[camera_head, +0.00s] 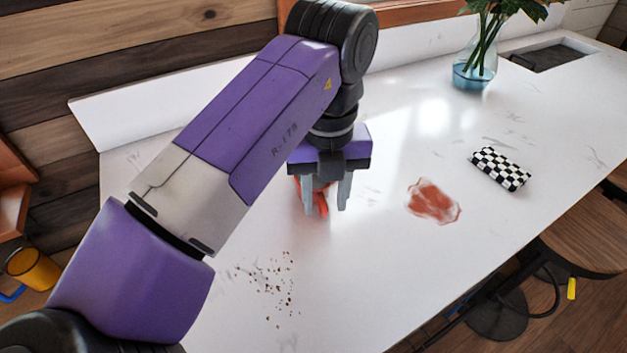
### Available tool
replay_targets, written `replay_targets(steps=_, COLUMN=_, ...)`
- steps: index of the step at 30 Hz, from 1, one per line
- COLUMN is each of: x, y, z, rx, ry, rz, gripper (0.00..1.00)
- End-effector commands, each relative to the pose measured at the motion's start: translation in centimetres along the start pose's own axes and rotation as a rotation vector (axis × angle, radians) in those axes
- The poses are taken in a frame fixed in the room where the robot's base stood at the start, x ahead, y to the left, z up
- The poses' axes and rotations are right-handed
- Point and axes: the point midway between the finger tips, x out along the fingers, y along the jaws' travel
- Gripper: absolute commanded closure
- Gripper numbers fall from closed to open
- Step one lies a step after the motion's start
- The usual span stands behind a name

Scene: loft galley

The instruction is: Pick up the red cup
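A red cup (322,202) is mostly hidden by my gripper on the white counter. Only small red patches of it show, between the fingers and at the left edge of the left finger. My gripper (325,196) points down at the cup, its two grey fingers apart. A gap shows between the red and the right finger, so the gripper looks open. I cannot tell whether the left finger touches the cup.
The white counter (370,270) has a reddish smear (433,201) and dark crumbs (278,285). A black-and-white checkered item (500,168) lies right. A glass vase (474,68) with a plant stands at the back near a sink (550,57). A yellow mug (33,269) is far left.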

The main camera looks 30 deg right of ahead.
Motion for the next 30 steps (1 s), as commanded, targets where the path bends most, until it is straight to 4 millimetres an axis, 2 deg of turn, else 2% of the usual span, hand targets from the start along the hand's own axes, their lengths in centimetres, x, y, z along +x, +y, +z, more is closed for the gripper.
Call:
replay_targets(steps=6, x=2.9, y=-0.1, z=0.0, rx=-0.001, ry=0.002, rz=-0.001, gripper=0.62)
replay_targets(steps=15, x=3.5, y=-0.1, z=0.1, rx=-0.001, ry=-0.001, rz=0.000, gripper=0.62)
replay_targets(steps=16, x=3.5, y=-0.1, z=0.1, rx=-0.001, ry=-0.001, rz=0.000, gripper=0.64)
replay_targets(steps=21, x=3.5, y=-0.1, z=0.1, rx=-0.001, ry=0.000, rz=0.000, gripper=0.97)
replay_targets(steps=22, x=3.5, y=-0.1, z=0.1, rx=-0.001, ry=0.000, rz=0.000, gripper=1.00)
replay_targets(steps=30, x=3.5, y=-0.1, z=0.1, rx=-0.001, ry=-0.001, rz=0.000, gripper=1.00)
